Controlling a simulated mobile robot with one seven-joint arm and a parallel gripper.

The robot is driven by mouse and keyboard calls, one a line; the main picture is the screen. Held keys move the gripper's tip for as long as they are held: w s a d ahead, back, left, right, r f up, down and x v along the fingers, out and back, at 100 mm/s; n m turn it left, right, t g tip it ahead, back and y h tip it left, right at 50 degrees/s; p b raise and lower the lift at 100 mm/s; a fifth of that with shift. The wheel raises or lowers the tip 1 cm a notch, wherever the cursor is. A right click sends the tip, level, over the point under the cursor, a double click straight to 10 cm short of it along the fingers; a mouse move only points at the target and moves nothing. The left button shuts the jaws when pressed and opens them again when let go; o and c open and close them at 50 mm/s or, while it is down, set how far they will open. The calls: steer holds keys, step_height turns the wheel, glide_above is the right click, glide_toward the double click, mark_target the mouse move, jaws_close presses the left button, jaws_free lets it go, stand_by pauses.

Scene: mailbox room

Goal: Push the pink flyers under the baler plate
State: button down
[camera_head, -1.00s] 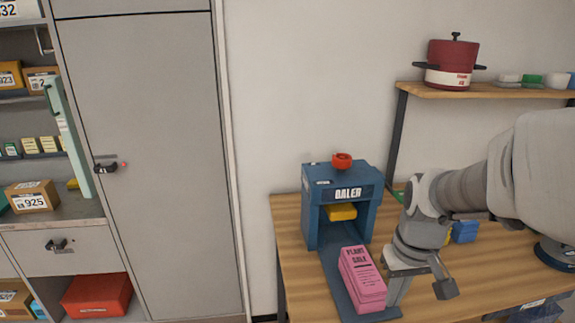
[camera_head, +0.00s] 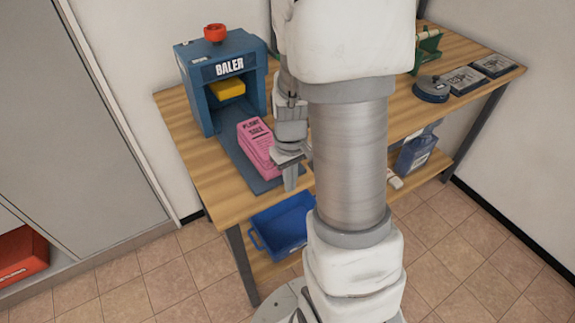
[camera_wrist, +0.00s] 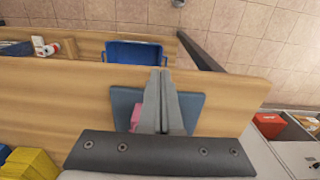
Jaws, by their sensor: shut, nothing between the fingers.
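The pink flyers (camera_head: 258,147) are a bundle lying on the blue bed in front of the blue baler (camera_head: 194,96). The yellow plate (camera_head: 228,89) hangs inside the baler's opening, above the bed; the flyers lie outside the opening. My gripper (camera_head: 290,183) points down at the near right end of the flyers, fingers together and empty. I cannot tell whether it touches them. In the wrist view my shut fingers (camera_wrist: 164,98) stand over the blue bed (camera_wrist: 188,104), and only a pink corner of the flyers (camera_wrist: 136,117) shows beside them.
A red knob (camera_head: 215,32) tops the baler. The wooden table (camera_head: 218,190) has bare room left of the bed. A blue bin (camera_head: 284,224) sits on the shelf below. A round dark device (camera_head: 431,90) stands to the right. My arm hides the table's middle.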

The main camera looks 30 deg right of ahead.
steer(key=shift+w+r, duration=0.15)
steer(key=shift+w, duration=0.85)
steer(key=shift+w+r, duration=0.1)
steer(key=shift+w, duration=0.9)
steer(key=shift+w, duration=0.15)
steer(key=w, duration=0.6)
steer(key=w+p, duration=0.1)
steer(key=w, duration=0.5)
steer(key=w+p, duration=0.1)
steer(key=w, duration=0.5)
steer(key=shift+w+a, duration=0.25)
steer(key=shift+a, duration=0.15)
steer(key=shift+s, duration=0.2)
